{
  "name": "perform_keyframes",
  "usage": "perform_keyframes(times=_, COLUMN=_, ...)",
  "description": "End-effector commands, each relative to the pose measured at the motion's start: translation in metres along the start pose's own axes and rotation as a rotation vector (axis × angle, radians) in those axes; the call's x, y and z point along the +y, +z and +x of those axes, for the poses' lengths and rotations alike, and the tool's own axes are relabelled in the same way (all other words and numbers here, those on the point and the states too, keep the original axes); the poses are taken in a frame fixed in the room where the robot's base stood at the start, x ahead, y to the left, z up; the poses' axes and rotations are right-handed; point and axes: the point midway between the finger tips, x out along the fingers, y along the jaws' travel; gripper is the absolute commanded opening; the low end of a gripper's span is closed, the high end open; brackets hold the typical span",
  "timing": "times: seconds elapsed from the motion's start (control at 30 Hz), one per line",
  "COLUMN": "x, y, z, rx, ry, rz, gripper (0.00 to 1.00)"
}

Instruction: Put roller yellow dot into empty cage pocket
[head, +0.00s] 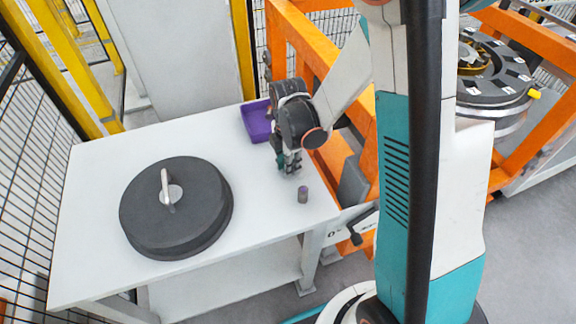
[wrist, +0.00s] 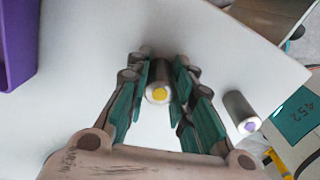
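The roller with the yellow dot (wrist: 158,92) is between the teal-padded fingers of my gripper (wrist: 161,76) in the wrist view, its dotted end towards the camera. The pads lie close on both sides; I cannot tell whether they press on it. In the head view my gripper (head: 291,168) points down low over the white table, and that roller cannot be made out there. A second roller with a purple dot (head: 303,195) stands on the table near its right edge; it also shows right of my gripper in the wrist view (wrist: 240,111).
A purple bin (head: 257,122) sits behind my gripper. A large dark disc with a handle (head: 174,208) covers the table's left part. The orange gantry frame (head: 322,65) stands right of the table. A round bearing assembly (head: 494,88) is at the upper right.

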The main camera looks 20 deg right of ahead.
Motion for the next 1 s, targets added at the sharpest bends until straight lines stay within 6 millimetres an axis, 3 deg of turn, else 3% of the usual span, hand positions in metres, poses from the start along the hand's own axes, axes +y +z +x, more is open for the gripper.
perform_keyframes(times=0.37, x=0.000, y=0.000, z=-0.001, rx=0.000, ry=0.000, rz=0.000, gripper=0.00)
perform_keyframes(times=0.57, x=0.000, y=0.000, z=-0.014, rx=0.000, ry=0.000, rz=0.000, gripper=0.00)
perform_keyframes(times=0.77, x=0.000, y=0.000, z=-0.049, rx=0.000, ry=0.000, rz=0.000, gripper=0.00)
perform_keyframes(times=1.0, x=-0.001, y=0.000, z=-0.117, rx=0.000, ry=0.000, rz=0.000, gripper=0.00)
